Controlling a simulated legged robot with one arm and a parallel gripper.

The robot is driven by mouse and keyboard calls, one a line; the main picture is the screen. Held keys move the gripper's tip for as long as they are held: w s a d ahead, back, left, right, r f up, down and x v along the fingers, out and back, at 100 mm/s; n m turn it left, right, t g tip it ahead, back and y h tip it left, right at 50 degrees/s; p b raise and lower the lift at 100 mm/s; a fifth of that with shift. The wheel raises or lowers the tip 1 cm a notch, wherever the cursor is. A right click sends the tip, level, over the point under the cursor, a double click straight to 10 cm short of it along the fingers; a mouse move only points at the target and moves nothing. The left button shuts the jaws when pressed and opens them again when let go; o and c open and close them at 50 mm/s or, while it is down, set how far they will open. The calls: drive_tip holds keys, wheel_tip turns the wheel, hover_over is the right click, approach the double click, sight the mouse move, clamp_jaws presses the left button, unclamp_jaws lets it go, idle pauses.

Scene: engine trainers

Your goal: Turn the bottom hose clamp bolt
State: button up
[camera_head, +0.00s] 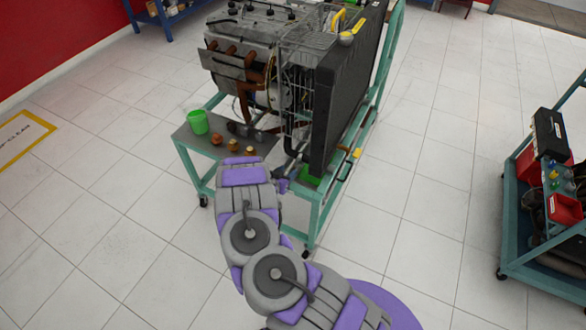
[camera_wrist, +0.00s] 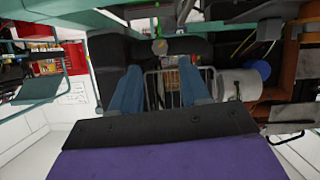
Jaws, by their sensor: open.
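The engine trainer (camera_head: 262,85) stands in a green wheeled frame, with a tall dark radiator (camera_head: 345,90) on its right side. My arm reaches toward the low front end of that frame in the head view. My gripper (camera_wrist: 159,80) shows in the wrist view as two blue fingers, spread apart with nothing held between them. Beyond the fingertips is a dark horizontal part with a small yellowish fitting (camera_wrist: 160,46) near its middle. I cannot tell whether this fitting is the bottom hose clamp bolt. A wire grille shows between and behind the fingers.
A grey side shelf (camera_head: 190,140) holds a green cup (camera_head: 198,122) and several small orange-brown pieces. A yellow-handled tool (camera_head: 350,165) is at the frame's right edge. Another loaded cart (camera_head: 545,235) stands at the right. The tiled floor between is clear.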

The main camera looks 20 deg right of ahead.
sight(294, 165)
drive_tip(key=b+x, duration=0.1)
drive_tip(key=x, duration=0.3)
drive_tip(key=shift+d+f, duration=0.15)
drive_tip(key=shift+f, duration=0.1)
drive_tip(key=shift+x, duration=0.85)
drive_tip(key=shift+w+r, duration=0.1)
drive_tip(key=shift+w, duration=0.05)
clamp_jaws()
